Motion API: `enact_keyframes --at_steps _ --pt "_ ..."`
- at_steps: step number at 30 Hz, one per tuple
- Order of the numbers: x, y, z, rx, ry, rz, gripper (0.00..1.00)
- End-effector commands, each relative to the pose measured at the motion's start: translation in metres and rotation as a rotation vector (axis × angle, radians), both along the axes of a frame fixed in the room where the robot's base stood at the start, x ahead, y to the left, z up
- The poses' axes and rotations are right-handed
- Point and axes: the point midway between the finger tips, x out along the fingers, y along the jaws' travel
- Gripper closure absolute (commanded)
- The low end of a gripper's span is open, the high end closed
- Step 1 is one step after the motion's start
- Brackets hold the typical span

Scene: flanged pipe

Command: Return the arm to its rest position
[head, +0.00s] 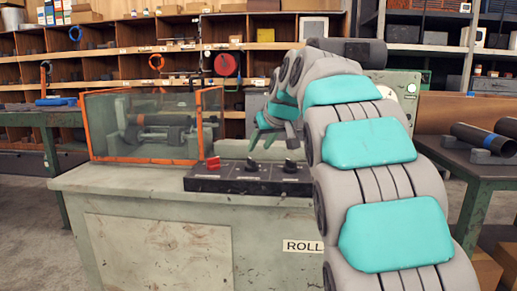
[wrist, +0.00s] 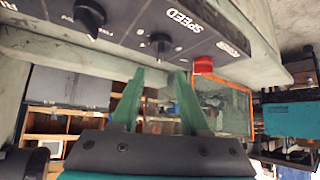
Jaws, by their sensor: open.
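My arm rises from the lower right of the head view and curves over to the machine, with grey links and teal pads. My gripper (head: 273,139) hangs just above the control panel (head: 235,180) and is partly hidden by the arm. In the wrist view my gripper (wrist: 159,76) shows two green fingers spread apart with nothing between them. The control panel (wrist: 125,28) lies close beyond the fingertips, with dark knobs and a red switch (wrist: 203,65). I cannot tell whether a finger touches the panel.
The roll machine (head: 160,235) stands in front, with an orange-framed clear guard (head: 145,125) over its rollers. A green table (head: 480,165) with a dark pipe (head: 484,139) stands at the right. A workbench (head: 40,115) stands at the left. Shelves fill the back.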

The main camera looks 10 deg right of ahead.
Motion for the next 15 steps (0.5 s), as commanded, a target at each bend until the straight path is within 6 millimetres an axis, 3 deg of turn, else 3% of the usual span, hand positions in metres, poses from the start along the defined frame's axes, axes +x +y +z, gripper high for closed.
enact_keyframes --at_steps 8,11,15 --pt "-0.009 0.000 -0.009 0.003 0.025 -0.010 0.55" --pt "-0.030 0.001 -0.025 0.013 0.078 -0.032 0.55" --pt "-0.080 0.004 -0.068 0.026 0.201 -0.076 0.55"
